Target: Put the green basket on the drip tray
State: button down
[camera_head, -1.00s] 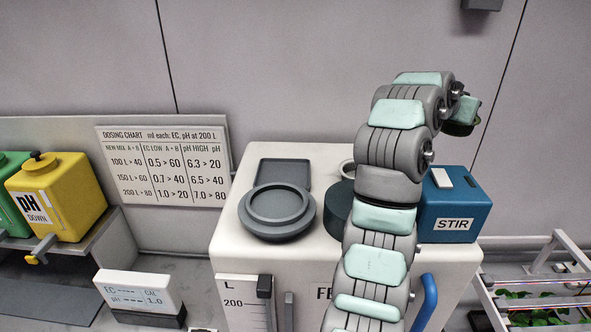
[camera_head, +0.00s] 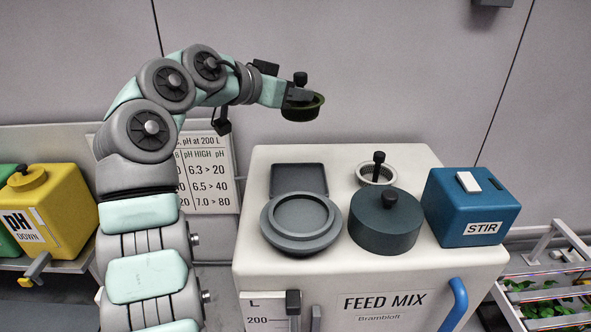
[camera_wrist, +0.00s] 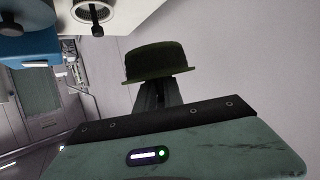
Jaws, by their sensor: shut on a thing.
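My gripper (camera_head: 297,96) is shut on the green basket (camera_head: 303,112), a small dark green cup with a rim and a black knob above it. The basket hangs upright in the air, above and behind the tank top. It also shows in the wrist view (camera_wrist: 157,62) at my fingertips (camera_wrist: 158,92). A flat grey square tray (camera_head: 298,178), which looks like the drip tray, lies empty at the back left of the white tank top, below the basket. Its front part is hidden by a grey round rim.
The grey round rim (camera_head: 270,232) stands in front of the tray on the FEED MIX tank (camera_head: 262,270). A pale basket with a black handle (camera_head: 366,177), a dark round lid (camera_head: 387,232) and the blue STIR box (camera_head: 470,210) stand to the right.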

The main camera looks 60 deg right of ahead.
notch_tip(320, 180, down, 17)
jog(key=shift+f+p, duration=0.15)
jog(key=shift+p, duration=0.65)
jog(key=shift+f, duration=0.15)
jog(key=c, duration=1.5)
grip_release()
jog(key=shift+o, duration=0.2)
jog(key=shift+r, duration=0.25)
jog(key=b+v, duration=0.2)
jog(key=v, duration=1)
jog(key=shift+f+b, duration=0.15)
jog(key=shift+b, duration=0.25)
